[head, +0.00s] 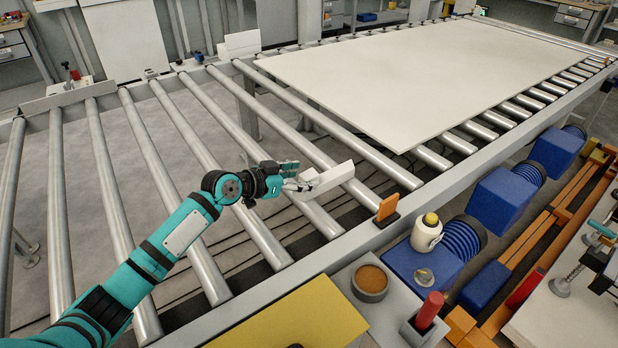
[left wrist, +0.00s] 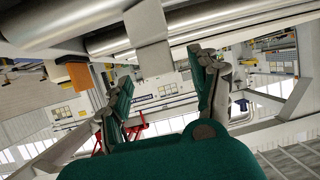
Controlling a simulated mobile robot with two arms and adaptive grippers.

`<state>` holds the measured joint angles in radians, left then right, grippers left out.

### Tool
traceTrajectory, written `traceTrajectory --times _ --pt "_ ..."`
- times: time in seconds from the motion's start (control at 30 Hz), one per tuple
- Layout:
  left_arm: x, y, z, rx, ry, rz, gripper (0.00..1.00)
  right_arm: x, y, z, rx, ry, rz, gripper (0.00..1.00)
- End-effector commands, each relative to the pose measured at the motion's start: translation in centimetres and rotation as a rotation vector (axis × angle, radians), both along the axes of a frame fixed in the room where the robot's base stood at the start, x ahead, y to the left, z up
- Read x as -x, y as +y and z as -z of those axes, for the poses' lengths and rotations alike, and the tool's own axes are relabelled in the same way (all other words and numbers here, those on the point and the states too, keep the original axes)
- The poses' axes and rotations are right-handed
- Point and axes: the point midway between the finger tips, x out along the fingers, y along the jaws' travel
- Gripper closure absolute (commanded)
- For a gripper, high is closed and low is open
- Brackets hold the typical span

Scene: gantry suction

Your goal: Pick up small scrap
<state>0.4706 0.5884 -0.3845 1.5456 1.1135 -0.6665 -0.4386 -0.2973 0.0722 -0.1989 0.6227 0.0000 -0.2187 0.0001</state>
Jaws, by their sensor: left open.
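The small scrap (head: 330,180), a narrow pale off-white strip, lies across the rollers near the conveyor's near rail. My left gripper (head: 297,179) is at the strip's left end in the head view, with its arm coming in from the lower left. In the left wrist view the scrap (left wrist: 148,40) shows ahead, in the gap between the two green-backed fingers (left wrist: 163,75). The fingers are spread apart. I cannot tell whether either finger touches the scrap. My right gripper is in neither view.
A large pale sheet (head: 420,80) lies on the rollers at the back right. An orange block (head: 387,208) stands on the near rail (head: 345,240). Blue motors (head: 505,195), a white jug (head: 427,235) and a round brown-filled pot (head: 370,280) are at the near side. The left rollers are bare.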

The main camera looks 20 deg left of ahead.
Motion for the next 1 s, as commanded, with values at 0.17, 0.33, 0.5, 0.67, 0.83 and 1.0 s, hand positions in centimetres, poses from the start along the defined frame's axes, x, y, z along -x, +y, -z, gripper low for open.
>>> traceTrajectory --times 0.17,0.33,0.5,0.67,0.83,1.0 --pt "-1.6 -1.0 0.7 0.001 -0.001 0.000 0.38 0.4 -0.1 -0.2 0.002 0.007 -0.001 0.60" --pt "-1.7 -1.1 0.9 -0.001 -0.001 -0.001 0.38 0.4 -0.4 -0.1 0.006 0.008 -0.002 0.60" --pt "-1.7 -1.1 0.9 -0.001 -0.001 0.000 0.48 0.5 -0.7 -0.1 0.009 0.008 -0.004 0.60" --pt "-1.7 -1.1 0.8 -0.001 -0.001 0.000 0.69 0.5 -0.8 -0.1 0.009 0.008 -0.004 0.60" --pt "-1.7 -1.1 0.8 -0.001 -0.001 0.000 0.91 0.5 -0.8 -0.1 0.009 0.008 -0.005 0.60" --pt "-1.7 -1.1 0.8 -0.001 -0.002 -0.001 0.96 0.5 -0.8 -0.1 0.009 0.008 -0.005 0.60"
